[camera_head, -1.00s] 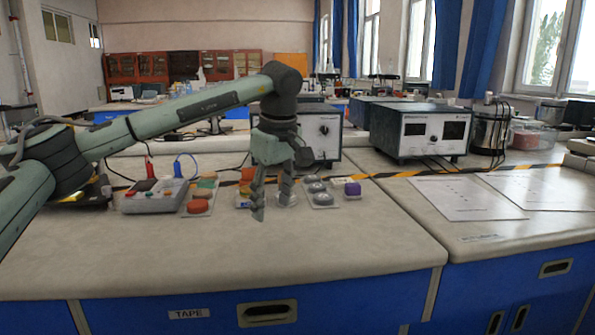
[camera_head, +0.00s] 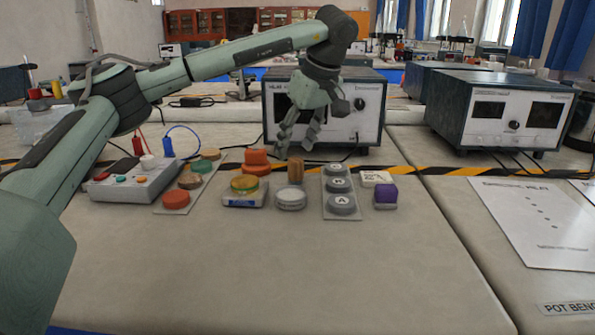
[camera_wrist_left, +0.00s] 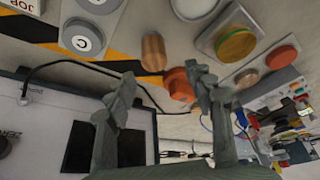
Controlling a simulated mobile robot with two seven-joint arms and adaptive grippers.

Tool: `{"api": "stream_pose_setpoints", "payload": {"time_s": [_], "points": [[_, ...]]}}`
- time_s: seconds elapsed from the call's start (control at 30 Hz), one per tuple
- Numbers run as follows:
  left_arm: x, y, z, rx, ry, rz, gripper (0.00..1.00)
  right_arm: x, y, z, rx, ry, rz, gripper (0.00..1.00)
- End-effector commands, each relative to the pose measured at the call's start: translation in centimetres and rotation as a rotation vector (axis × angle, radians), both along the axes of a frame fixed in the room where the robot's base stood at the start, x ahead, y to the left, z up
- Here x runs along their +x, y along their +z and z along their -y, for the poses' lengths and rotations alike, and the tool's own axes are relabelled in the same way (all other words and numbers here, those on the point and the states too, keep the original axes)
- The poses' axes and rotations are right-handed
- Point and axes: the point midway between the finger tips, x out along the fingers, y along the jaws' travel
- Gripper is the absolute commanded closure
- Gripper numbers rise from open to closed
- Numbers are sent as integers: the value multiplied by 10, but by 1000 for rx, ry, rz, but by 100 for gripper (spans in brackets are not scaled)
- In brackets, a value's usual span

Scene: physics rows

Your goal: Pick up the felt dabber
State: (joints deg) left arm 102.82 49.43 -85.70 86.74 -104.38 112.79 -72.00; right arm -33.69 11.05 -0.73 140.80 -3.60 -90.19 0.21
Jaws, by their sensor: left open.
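A small brown wooden cylinder (camera_head: 295,170), which looks most like the felt dabber, stands upright in the row of small items on the bench. It also shows in the left wrist view (camera_wrist_left: 153,52), ahead of the gap between the fingers. My left gripper (camera_head: 296,146) is open and empty, its fingers pointing down, just above and behind the cylinder in the head view. In the left wrist view its fingertips (camera_wrist_left: 160,90) are spread. An orange stacked piece (camera_head: 256,161) is left of the cylinder and partly covered by one finger in the wrist view. My right gripper is not in view.
Close around stand a white round tin (camera_head: 291,198), a yellow-topped piece (camera_head: 245,190), a grey tray of lettered knobs (camera_head: 341,208) and a purple block (camera_head: 386,195). A boxy instrument (camera_head: 375,105) stands behind the gripper. The bench front (camera_head: 280,270) is clear.

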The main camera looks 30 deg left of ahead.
Motion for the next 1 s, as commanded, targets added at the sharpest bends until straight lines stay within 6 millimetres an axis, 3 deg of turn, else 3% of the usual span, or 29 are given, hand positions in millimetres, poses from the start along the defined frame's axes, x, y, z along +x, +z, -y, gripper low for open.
{"api": "stream_pose_setpoints", "payload": {"time_s": [0.27,0.57,1.0], "points": [[5,-39,-7,-1,1,-2,47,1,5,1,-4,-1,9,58],[5,-44,-8,-1,-1,-1,47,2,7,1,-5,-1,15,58],[5,-43,-8,-1,-1,-1,98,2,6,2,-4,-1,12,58]]}}
